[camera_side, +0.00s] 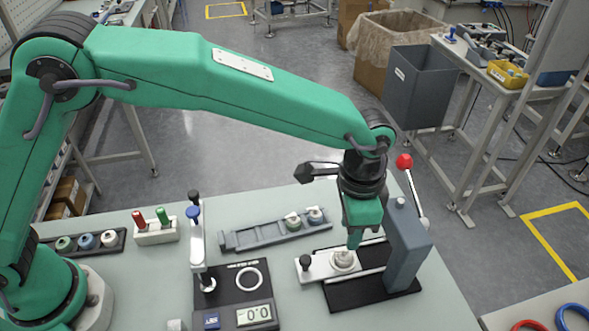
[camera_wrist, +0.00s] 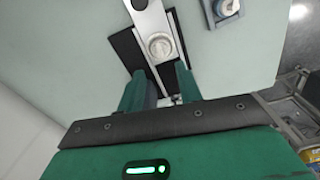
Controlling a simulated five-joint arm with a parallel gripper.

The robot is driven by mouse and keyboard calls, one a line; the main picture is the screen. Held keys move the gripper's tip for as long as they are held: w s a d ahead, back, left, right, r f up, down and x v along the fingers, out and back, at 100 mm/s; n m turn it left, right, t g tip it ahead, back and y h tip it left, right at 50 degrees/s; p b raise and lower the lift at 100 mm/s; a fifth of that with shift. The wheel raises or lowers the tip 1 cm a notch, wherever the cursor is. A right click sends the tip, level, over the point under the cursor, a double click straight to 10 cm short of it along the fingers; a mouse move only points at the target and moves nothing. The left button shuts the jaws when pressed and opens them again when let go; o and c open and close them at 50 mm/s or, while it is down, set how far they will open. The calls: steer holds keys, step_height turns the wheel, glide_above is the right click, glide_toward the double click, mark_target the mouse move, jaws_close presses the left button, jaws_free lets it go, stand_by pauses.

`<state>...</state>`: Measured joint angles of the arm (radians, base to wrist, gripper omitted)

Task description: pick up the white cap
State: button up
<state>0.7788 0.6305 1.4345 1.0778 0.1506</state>
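A white cap (camera_side: 343,259) sits in the pale holder (camera_side: 318,267) of the press on the table. In the wrist view the cap (camera_wrist: 160,46) shows as a pale round piece just beyond my fingertips. My gripper (camera_side: 354,243) points down close above it, and its fingers partly cover the cap in the side view. In the wrist view my two green fingers (camera_wrist: 158,76) stand apart with nothing between them. Whether a fingertip touches the cap, I cannot tell.
The grey press column (camera_side: 406,245) with a red-knobbed lever (camera_side: 404,162) stands right beside my gripper. A grey rail (camera_side: 262,234) with two caps lies behind. A gauge with a display (camera_side: 254,316) is at the front left. A cap rack (camera_side: 120,239) stands further left.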

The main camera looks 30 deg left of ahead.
mark_target(345, 249)
steer(key=shift+f, duration=0.1)
steer(key=shift+a+f, duration=0.15)
steer(key=shift+f, duration=2.35)
steer(key=shift+c, duration=0.2)
jaws_close()
